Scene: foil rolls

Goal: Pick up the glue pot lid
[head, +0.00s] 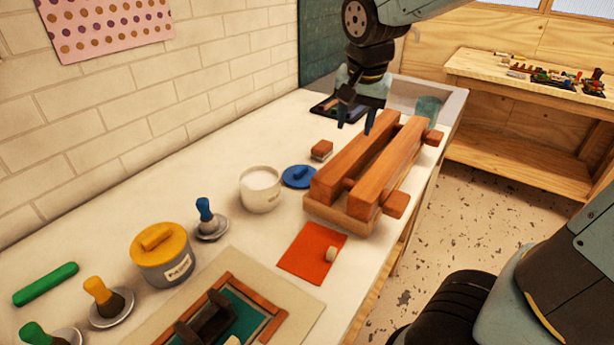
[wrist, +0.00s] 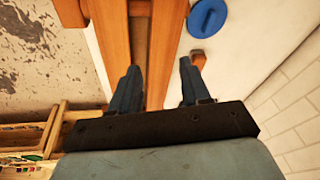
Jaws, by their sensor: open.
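The blue lid (head: 299,176), a round disc with a raised grip, lies flat on the white bench beside an open pot (head: 261,189) of white contents. It also shows at the top of the wrist view (wrist: 207,17). My gripper (head: 356,124) is open and empty, above the far end of the wooden press and apart from the lid. In the wrist view its two fingers (wrist: 160,70) point toward the press, with the lid beyond them to the upper right.
The wooden press (head: 345,160) stands right beside the lid. A small wood-and-brown block (head: 321,150) lies behind the lid. A grey pot with a yellow lid (head: 163,255), an orange sheet (head: 311,252) and handled tools are nearer. A brick wall bounds the bench at left.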

